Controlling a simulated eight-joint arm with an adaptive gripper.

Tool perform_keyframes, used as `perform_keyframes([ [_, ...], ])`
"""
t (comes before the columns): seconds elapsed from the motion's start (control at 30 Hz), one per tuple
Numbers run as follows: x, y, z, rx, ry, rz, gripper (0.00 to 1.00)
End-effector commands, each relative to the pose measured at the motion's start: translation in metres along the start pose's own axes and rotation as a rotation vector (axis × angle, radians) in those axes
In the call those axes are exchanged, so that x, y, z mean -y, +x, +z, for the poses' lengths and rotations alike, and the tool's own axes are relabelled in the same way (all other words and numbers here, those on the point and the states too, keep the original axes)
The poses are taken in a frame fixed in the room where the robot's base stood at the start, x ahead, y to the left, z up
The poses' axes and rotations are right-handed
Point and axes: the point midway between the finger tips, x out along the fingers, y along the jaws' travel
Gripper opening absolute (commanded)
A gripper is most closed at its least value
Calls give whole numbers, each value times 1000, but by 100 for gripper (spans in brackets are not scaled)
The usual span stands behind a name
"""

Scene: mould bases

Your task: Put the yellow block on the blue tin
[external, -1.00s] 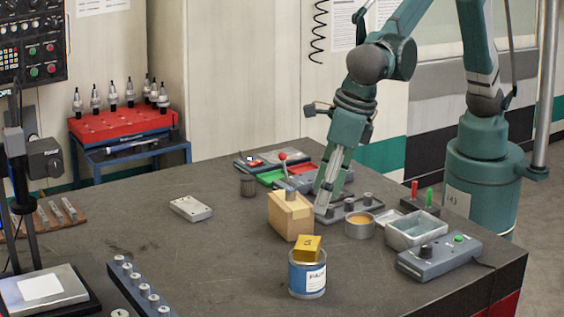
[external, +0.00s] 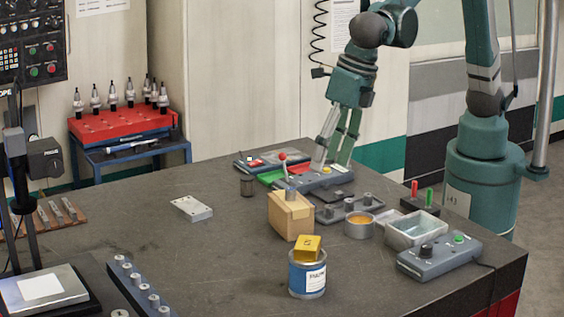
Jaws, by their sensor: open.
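The yellow block (external: 307,247) rests tilted on top of the blue tin (external: 307,278), near the front of the dark table. The tin stands upright and has a white label. My gripper (external: 335,166) points down at the back of the table, over the area by the grey control box. It is well behind the block and tin and apart from both. Its two fingers are spread, with nothing seen between them.
A wooden block (external: 290,215) stands between my gripper and the tin. A grey control box with a red-knobbed lever (external: 322,180) lies by my gripper. A round tin (external: 359,225), a grey tray (external: 417,231) and a button box (external: 440,256) stand to the right. The table's left middle is mostly clear.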

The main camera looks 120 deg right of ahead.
Motion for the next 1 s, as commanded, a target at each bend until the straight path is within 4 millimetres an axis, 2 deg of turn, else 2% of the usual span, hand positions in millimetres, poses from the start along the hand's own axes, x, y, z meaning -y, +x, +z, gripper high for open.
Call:
perform_keyframes([
  [0.03, 12, -7, 6, -3, 41, 8, 57],
  [0.5, 103, -56, 39, -36, 444, 80, 57],
  [1.0, 206, -89, 56, -91, 874, 151, 57],
])
